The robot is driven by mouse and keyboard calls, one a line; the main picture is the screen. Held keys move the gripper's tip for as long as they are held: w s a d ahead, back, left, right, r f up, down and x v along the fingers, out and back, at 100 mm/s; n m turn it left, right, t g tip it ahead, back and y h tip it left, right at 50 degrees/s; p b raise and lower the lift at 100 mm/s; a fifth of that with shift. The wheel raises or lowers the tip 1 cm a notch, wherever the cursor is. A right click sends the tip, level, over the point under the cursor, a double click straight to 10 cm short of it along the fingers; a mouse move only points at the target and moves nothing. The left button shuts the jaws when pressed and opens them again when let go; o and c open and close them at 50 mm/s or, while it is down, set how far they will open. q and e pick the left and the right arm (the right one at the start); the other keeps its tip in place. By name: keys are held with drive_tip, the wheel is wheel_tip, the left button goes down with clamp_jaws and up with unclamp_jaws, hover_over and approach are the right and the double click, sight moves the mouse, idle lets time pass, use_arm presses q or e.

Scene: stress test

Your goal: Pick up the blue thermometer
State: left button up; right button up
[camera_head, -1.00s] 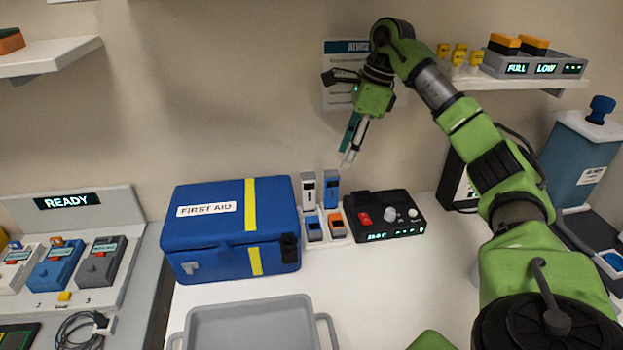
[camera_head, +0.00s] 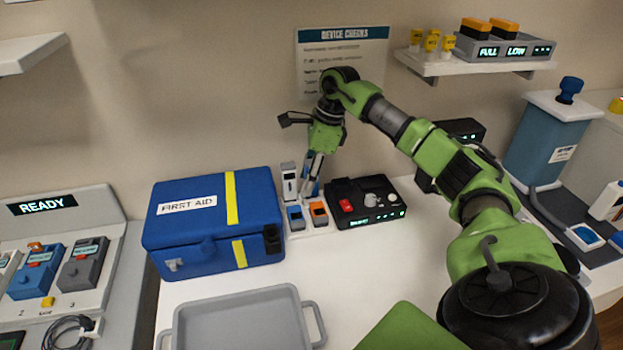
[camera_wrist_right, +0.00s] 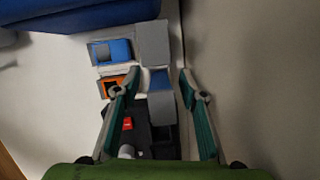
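The blue thermometer stands upright in the back row of a small white stand (camera_head: 316,231), mostly hidden behind my right gripper in the head view. In the right wrist view the blue thermometer (camera_wrist_right: 160,80) shows from above, between the fingers. My right gripper (camera_head: 312,190) points down over the stand. It also shows in the right wrist view (camera_wrist_right: 159,76), its two teal-padded fingers spread apart, one on each side of the thermometer. I cannot tell whether either finger touches it. My left gripper is not in view.
A white thermometer (camera_head: 289,183) stands just left, with small blue (camera_head: 296,218) and orange (camera_head: 319,213) devices in front. A black box with knobs (camera_head: 365,203) is close right, a blue first aid case (camera_head: 213,222) left. A grey tray (camera_head: 240,325) lies in front.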

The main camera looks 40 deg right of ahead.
drive_tip(key=shift+x, duration=0.8)
clamp_jaws()
drive_tip(key=shift+d, duration=0.1)
